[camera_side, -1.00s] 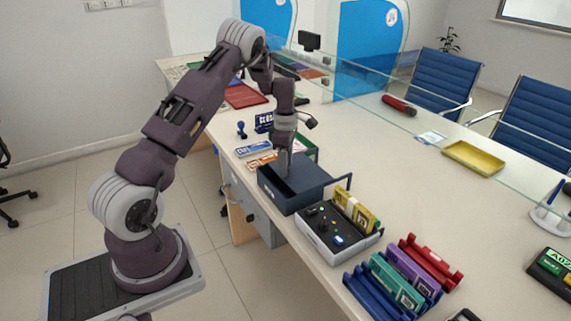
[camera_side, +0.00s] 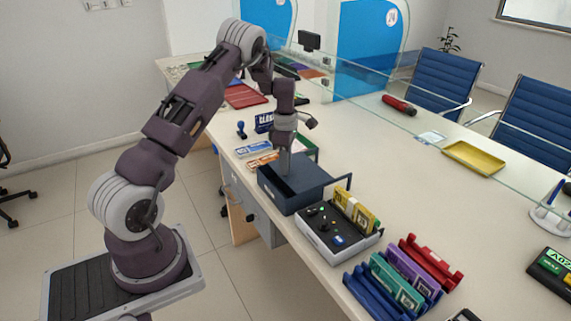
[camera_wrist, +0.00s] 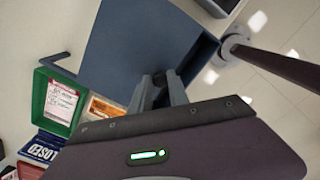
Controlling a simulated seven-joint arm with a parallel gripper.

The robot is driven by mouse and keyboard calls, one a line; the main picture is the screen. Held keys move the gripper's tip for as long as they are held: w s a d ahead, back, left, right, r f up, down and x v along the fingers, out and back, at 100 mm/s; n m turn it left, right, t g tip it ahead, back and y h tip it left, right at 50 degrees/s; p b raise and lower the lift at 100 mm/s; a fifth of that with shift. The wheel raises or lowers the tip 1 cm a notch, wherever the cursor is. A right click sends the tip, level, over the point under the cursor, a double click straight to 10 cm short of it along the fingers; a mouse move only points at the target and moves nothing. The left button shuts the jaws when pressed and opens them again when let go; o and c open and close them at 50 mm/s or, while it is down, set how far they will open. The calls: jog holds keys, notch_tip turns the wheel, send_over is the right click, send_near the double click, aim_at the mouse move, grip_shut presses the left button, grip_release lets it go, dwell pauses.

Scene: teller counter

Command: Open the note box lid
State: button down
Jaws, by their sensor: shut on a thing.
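The dark blue note box (camera_side: 308,197) stands near the counter's front edge, and it also shows from above in the wrist view (camera_wrist: 207,54). Its flat blue lid (camera_wrist: 130,45) covers most of the top, with a dark gap between the lid and the box wall at the right. My gripper (camera_side: 286,172) reaches down to the box top. In the wrist view my gripper (camera_wrist: 163,84) is shut on a small dark handle at the lid's lower edge. The fingers hide most of the handle, and I cannot tell how far the lid is raised.
A grey note counter (camera_side: 338,238) with yellow notes stands close to the box's right. Colored note racks (camera_side: 405,278) lie beyond it. A green tray (camera_wrist: 58,103) and an orange card (camera_wrist: 105,108) lie beside the box.

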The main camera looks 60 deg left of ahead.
aim_at(306, 168)
jog(key=shift+w, duration=0.1)
dwell(0.7)
jog(key=w, duration=0.6)
jog(key=shift+w+a, duration=0.15)
jog(key=shift+w, duration=0.7)
jog(key=c, duration=1.3)
grip_release()
jog(key=shift+o, duration=0.2)
